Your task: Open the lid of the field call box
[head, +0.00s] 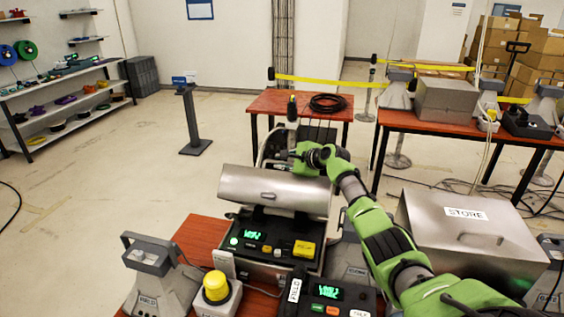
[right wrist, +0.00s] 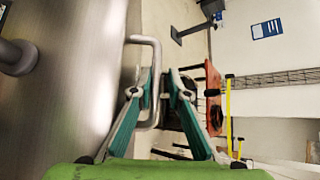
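The call box in the middle of the head view has its metal lid (head: 275,190) raised and tilted up. Its panel (head: 270,245) shows below, with a green display and a yellow button. My right gripper (head: 274,155) is at the far upper side of the lid. In the right wrist view, my right gripper (right wrist: 164,88) has its fingers apart, with the bar of a metal handle (right wrist: 157,70) between them. The brushed lid surface lies left of the fingers. My left gripper is not in view.
An orange-topped table (head: 275,102) stands behind.

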